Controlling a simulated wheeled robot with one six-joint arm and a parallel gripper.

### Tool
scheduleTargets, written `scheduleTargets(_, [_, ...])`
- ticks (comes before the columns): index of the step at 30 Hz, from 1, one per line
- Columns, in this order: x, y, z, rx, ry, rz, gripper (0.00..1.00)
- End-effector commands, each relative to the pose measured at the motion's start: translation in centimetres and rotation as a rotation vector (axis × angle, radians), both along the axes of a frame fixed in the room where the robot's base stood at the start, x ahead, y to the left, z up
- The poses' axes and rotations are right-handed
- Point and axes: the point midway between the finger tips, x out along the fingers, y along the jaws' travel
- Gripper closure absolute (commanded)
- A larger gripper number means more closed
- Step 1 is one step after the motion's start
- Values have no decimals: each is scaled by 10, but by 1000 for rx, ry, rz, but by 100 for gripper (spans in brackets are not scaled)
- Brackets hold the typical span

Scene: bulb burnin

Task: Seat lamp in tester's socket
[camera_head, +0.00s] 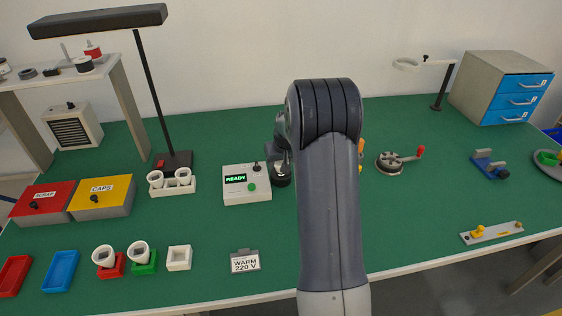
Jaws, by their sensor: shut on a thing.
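The tester (247,188) is a pale box with a lit green READY display and a green button, left of my arm. A dark round part (281,181) stands at its right side; I cannot tell if this is the socket. My gripper (283,163) is just right of the tester, largely hidden behind my arm. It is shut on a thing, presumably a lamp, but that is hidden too. Lamp-like white pieces sit in the white rack (172,190). Seating cannot be seen.
The red SCRAP box (38,202) and yellow CAPS box (101,198) are at left. A black desk lamp (150,90) rises behind the rack. A WARM 220 V sign (245,261) stands in front. A round fixture with a red-knobbed handle (396,162) is right of my arm.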

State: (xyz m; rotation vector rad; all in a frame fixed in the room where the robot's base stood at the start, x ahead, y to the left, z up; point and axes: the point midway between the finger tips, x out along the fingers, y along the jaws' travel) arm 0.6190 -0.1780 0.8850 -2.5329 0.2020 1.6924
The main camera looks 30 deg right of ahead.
Motion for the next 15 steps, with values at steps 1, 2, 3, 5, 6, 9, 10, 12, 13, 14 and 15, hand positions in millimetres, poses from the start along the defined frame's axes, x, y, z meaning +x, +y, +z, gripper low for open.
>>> scheduleTargets(1, [0, 0, -1, 0, 0, 0, 75])
scheduleTargets(2, [0, 0, -2, 0, 0, 0, 75])
scheduleTargets(3, [0, 0, -2, 0, 0, 0, 75])
scheduleTargets(5, [0, 0, -3, 0, 0, 0, 75])
scheduleTargets(6, [0, 0, -3, 0, 0, 0, 75])
scheduleTargets(9, [0, 0, -4, 0, 0, 0, 75])
scheduleTargets(10, [0, 0, -5, 0, 0, 0, 75])
scheduleTargets(12, [0, 0, -4, 0, 0, 0, 75])
scheduleTargets(13, [0, 0, -4, 0, 0, 0, 75])
scheduleTargets(14, [0, 0, -4, 0, 0, 0, 75])
scheduleTargets(15, [0, 0, -4, 0, 0, 0, 52])
